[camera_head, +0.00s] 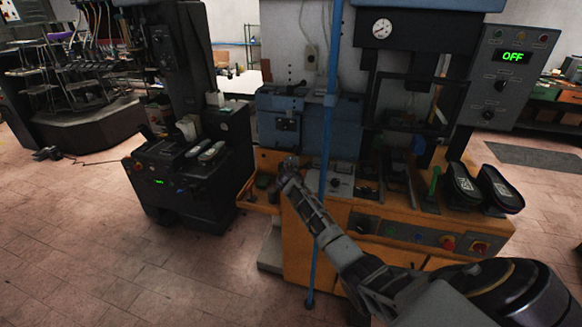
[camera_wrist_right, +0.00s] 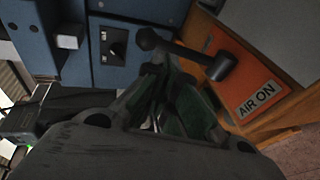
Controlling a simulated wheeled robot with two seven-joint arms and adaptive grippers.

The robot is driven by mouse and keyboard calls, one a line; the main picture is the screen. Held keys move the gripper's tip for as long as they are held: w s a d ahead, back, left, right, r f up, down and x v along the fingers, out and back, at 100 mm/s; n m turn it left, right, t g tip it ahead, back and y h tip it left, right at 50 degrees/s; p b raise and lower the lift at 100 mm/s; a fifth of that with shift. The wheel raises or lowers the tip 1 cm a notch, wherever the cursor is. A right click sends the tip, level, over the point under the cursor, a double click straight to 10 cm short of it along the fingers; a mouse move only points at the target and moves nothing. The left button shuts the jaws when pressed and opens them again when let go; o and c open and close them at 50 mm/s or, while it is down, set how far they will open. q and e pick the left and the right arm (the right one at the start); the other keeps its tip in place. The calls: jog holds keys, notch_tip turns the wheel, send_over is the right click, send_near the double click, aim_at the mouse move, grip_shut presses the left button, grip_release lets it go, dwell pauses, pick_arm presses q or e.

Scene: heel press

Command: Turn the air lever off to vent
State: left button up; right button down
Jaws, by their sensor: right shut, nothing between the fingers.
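The air lever (camera_wrist_right: 185,51) is a black arm with a ball knob in the right wrist view. It runs from a round hub on an orange plate (camera_wrist_right: 238,62) leftward to the knob. The label "AIR ON" (camera_wrist_right: 258,100) shows on the plate's lower part. My right gripper (camera_wrist_right: 163,82) is shut and empty. Its fingertips are just below the lever's knob end in that picture; I cannot tell whether they touch it. In the head view my right gripper (camera_head: 289,166) is at the left side of the press. The lever cannot be made out there. My left gripper is not in view.
The orange press base (camera_head: 300,255) has a blue upright pole (camera_head: 323,190) close beside my right arm. Black shoes (camera_head: 464,186) stand on its right side. A control box (camera_head: 506,80) reads "OFF". A blue panel with a switch (camera_wrist_right: 113,47) is near the lever.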

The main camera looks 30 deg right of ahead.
jog(key=shift+s+f, duration=0.1)
jog(key=shift+f, duration=0.1)
jog(key=r+v, duration=0.1)
jog(key=v, duration=0.8)
dwell(0.4)
jog(key=shift+d+f, duration=0.1)
dwell(0.6)
